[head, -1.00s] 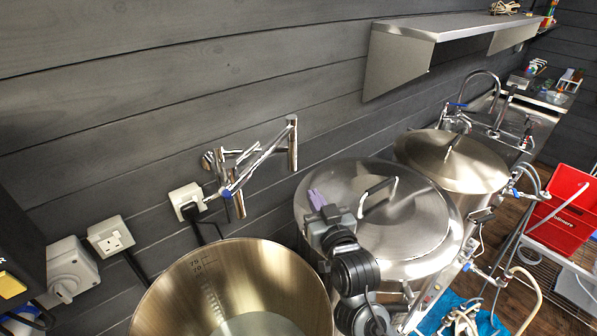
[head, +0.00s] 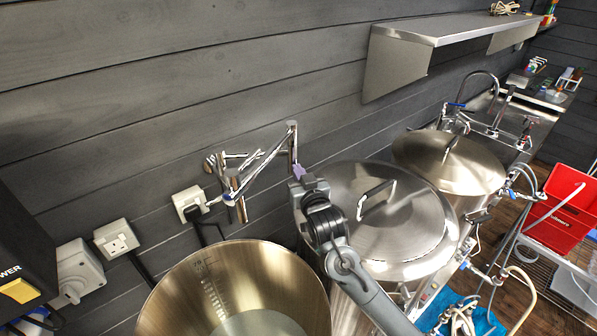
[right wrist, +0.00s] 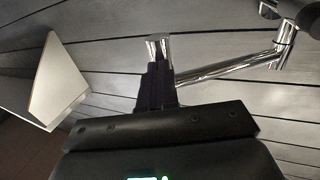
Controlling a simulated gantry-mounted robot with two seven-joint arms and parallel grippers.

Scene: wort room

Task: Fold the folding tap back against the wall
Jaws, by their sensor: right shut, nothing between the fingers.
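The chrome folding tap (head: 262,168) is mounted on the dark plank wall, its jointed arm reaching out to the right and ending in a short downward spout (head: 292,146). My right gripper (head: 297,172) is shut and empty, its purple-tipped fingers at the lower end of the spout. In the right wrist view, the dark fingers (right wrist: 157,88) point at a chrome cylinder end (right wrist: 158,46), with the tap's chrome arm (right wrist: 228,68) running to the right. I cannot tell whether the fingers touch the spout. My left gripper is not in view.
An open steel pot (head: 165,298) stands below the tap. A lidded steel pot (head: 418,215) is close to the right of my gripper, with another lidded pot (head: 478,165) beyond. A steel shelf (head: 440,36) juts from the wall; sockets (head: 116,238) are at left.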

